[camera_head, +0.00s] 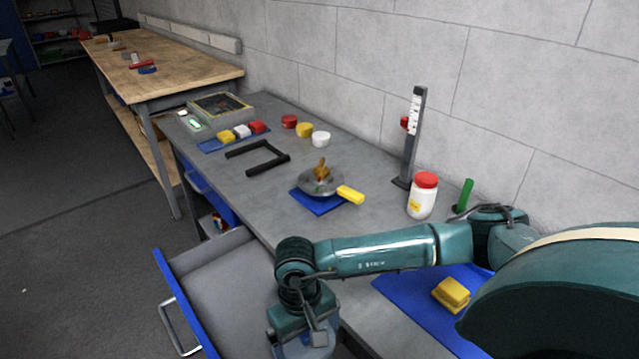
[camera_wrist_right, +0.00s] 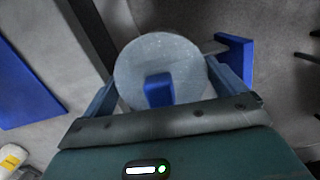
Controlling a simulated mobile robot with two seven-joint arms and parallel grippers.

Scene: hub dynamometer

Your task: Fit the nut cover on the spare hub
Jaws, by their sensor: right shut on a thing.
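My right gripper (camera_head: 303,338) hangs over the open drawer at the near edge of the bench. It is shut on a round, pale, translucent cover with a blue knob, which I take to be the nut cover (camera_wrist_right: 135,75); the right wrist view shows it between the two fingers (camera_wrist_right: 165,68). Only a little of the cover shows in the head view (camera_head: 312,351). A grey metal disc with a brass-coloured centre piece, seemingly the spare hub (camera_head: 312,187), rests on a blue mat (camera_head: 322,207), away from the gripper. My left gripper is in neither view.
The open drawer (camera_head: 215,270) juts out below the bench. A yellow block (camera_head: 350,195) lies beside the hub. A white jar with a red lid (camera_head: 422,198), an upright gauge (camera_head: 411,145) and a black frame (camera_head: 262,158) stand on the bench. A yellow block (camera_head: 451,294) lies on the near mat.

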